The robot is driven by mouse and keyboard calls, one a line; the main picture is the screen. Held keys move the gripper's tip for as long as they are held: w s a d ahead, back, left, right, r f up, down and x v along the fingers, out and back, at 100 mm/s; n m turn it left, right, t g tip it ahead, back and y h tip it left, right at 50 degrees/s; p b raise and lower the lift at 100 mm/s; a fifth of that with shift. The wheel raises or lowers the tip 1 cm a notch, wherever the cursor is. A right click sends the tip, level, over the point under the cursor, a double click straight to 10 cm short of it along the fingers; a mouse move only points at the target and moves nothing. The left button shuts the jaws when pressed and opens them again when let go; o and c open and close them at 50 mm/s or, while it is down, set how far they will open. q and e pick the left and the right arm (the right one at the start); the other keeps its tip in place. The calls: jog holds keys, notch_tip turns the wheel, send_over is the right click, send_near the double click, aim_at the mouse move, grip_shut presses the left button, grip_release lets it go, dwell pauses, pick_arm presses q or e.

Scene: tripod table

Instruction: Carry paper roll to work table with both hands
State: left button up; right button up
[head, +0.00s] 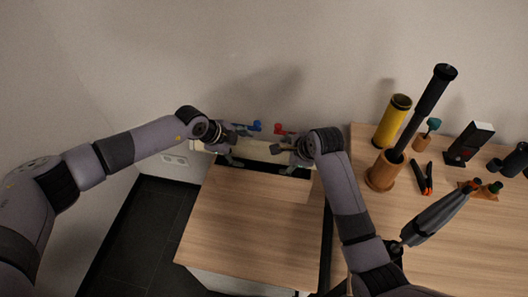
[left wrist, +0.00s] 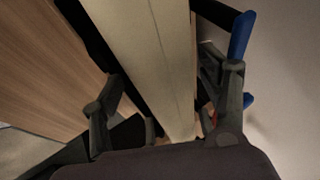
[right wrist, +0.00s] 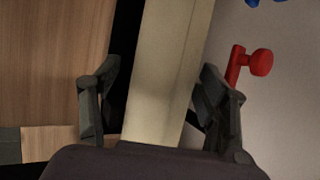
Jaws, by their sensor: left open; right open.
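The paper roll (head: 260,150) is a long cream cylinder lying crosswise at the back edge of the wooden surface in front of me, by the wall. My left gripper (head: 232,147) is open near its left part; in the left wrist view the roll (left wrist: 160,60) runs between the spread fingers (left wrist: 166,105). My right gripper (head: 290,156) is open near its right part; in the right wrist view the roll (right wrist: 165,70) passes between its fingers (right wrist: 160,95), with gaps visible. Which table is the work table I cannot tell.
Blue (head: 254,126) and red (head: 280,129) knobs stick up behind the roll. The wooden surface (head: 255,225) before it is bare. The right table (head: 450,240) holds a yellow cylinder (head: 393,121), a black tube in a wooden holder (head: 384,172), pliers (head: 423,178) and other tools.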

pick_arm(q)
jog(key=shift+c, duration=0.4)
pick_arm(e)
jog(key=shift+c, duration=0.4)
pick_arm(q)
grip_shut()
pick_arm(e)
grip_shut()
pick_arm(q)
jog(key=shift+r, duration=0.1)
pick_arm(e)
jog(key=shift+r, duration=0.1)
